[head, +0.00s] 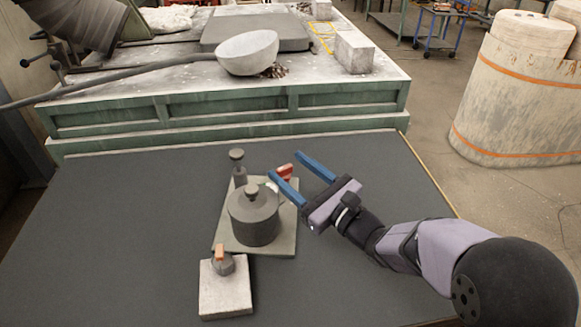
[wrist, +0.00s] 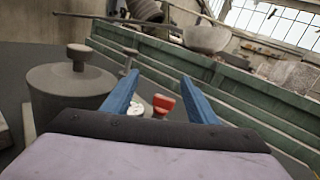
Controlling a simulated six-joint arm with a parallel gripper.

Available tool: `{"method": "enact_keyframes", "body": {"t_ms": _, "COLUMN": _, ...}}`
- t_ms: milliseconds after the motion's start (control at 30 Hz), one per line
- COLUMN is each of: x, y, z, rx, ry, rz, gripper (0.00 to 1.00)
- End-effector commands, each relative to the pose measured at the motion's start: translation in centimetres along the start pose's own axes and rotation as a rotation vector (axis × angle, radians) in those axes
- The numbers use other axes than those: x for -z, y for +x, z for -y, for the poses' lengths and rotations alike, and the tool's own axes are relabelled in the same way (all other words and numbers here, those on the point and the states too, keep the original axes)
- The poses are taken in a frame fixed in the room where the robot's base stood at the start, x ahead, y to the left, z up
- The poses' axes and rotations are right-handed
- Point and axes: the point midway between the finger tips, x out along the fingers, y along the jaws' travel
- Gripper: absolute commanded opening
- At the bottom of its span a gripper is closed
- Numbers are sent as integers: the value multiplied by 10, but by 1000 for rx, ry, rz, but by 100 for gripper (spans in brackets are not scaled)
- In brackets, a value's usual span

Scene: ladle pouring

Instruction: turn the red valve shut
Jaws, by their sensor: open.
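The red valve (head: 285,172) stands on the grey base plate behind and to the right of the dark lidded pot. In the wrist view the red valve handle (wrist: 163,104) shows between my two blue fingers, beyond the palm. My gripper (head: 292,163) is open and empty, its fingers reaching toward the back left over the table. In the head view the left finger passes close beside the valve; I cannot tell whether it touches. The lower part of the valve is hidden in the wrist view.
The dark pot (head: 254,217) with a knob lid sits on the plate (head: 224,240). A knobbed post (head: 237,165) stands behind it. A pale block (head: 227,290) with an orange-topped part is in front. A ladle bowl (head: 247,53) rests on the green bench. The table's left side is clear.

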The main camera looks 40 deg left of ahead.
Motion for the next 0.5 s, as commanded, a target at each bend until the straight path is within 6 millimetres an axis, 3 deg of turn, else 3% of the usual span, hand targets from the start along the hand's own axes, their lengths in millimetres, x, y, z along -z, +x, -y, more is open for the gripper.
{"method": "enact_keyframes", "body": {"t_ms": 33, "x": -23, "y": 6, "z": -2, "rx": -45, "ry": -65, "rz": 31, "gripper": 53}}
{"method": "enact_keyframes", "body": {"t_ms": 200, "x": -76, "y": 23, "z": -39, "rx": -267, "ry": -328, "rz": 96, "gripper": 53}}
{"method": "enact_keyframes", "body": {"t_ms": 500, "x": -137, "y": 22, "z": -92, "rx": -699, "ry": -932, "rz": 196, "gripper": 53}}
